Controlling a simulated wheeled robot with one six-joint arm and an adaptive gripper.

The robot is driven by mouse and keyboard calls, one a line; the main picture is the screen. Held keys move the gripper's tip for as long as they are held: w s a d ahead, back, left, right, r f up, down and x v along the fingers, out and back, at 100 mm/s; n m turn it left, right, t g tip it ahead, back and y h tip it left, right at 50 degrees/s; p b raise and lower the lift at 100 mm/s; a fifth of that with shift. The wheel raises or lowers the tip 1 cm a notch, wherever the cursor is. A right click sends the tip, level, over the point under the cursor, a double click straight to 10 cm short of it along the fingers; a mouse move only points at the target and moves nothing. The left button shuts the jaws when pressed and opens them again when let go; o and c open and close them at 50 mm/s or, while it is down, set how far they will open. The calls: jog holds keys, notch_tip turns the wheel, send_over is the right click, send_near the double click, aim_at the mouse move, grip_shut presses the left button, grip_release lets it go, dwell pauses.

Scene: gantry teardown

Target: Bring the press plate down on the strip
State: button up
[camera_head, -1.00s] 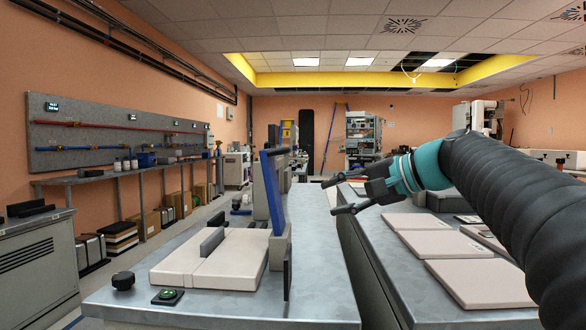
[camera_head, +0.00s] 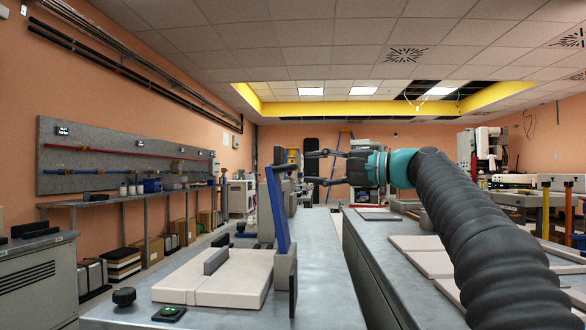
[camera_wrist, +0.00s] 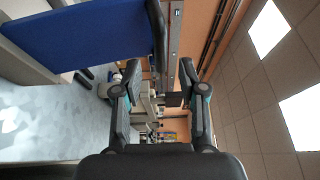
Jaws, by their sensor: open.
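The press plate (camera_head: 279,212) is a blue panel standing raised, nearly upright, at the right side of a pale press bed (camera_head: 235,283). It also shows large at the upper left in the wrist view (camera_wrist: 85,38), with a dark bar along its edge. A grey upright bar (camera_head: 217,260) lies across the bed; I cannot tell whether it is the strip. My gripper (camera_head: 311,168) is open and empty, just right of the plate's top edge in the head view. In the wrist view the gripper (camera_wrist: 160,76) has nothing between its fingers.
A black knob (camera_head: 124,297) and a green button (camera_head: 169,312) sit at the bench's front left. The grey bench (camera_head: 325,275) is clear right of the press. A second bench (camera_head: 375,255) with pale slabs (camera_head: 430,258) stands beyond a narrow gap, under my arm.

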aim_at(293, 167)
jog(key=x, duration=0.6)
grip_shut()
